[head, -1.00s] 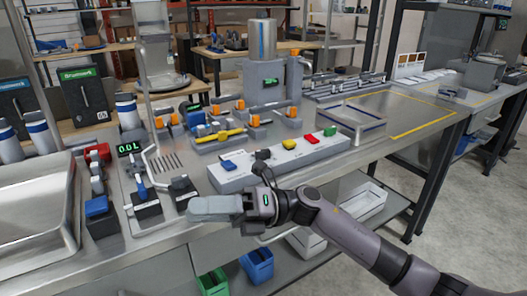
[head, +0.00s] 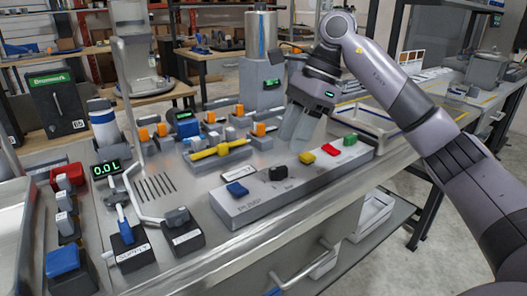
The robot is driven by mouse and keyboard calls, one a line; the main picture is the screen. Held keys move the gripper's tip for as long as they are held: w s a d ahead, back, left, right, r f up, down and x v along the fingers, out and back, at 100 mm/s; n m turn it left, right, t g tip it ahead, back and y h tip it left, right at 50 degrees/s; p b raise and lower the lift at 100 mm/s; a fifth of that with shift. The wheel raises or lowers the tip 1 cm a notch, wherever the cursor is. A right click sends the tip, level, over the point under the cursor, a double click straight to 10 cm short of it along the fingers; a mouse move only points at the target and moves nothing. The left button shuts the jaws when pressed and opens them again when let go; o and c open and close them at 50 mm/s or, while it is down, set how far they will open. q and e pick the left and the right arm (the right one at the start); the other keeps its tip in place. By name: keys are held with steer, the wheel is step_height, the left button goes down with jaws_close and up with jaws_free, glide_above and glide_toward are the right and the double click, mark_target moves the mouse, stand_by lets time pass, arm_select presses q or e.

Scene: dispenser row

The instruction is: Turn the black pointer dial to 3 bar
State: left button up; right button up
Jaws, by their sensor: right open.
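The black pointer dial (head: 278,174) sits on top of the long grey control box (head: 325,173), between a blue button and a yellow one. Small markings lie beside it, too small to read, so I cannot tell its setting. My right gripper (head: 294,136) is open and empty, fingers pointing down. In the picture it is above and behind the dial, near the box's back edge and apart from the dial. My left gripper is not in view.
The box also carries a blue button (head: 236,189), a yellow one (head: 307,157), a red one (head: 327,149) and a green one (head: 350,140). A yellow-handled valve (head: 217,151) stands behind it. The counter in front of the box is narrow.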

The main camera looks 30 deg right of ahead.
mark_target(278, 168)
steer(key=shift+w+d+f, duration=0.1)
steer(key=shift+w+f, duration=0.15)
steer(key=shift+w, duration=0.1)
steer(key=x, duration=0.6)
steer(key=shift+s+f+b, duration=0.2)
steer(key=shift+b, duration=0.1)
jaws_close()
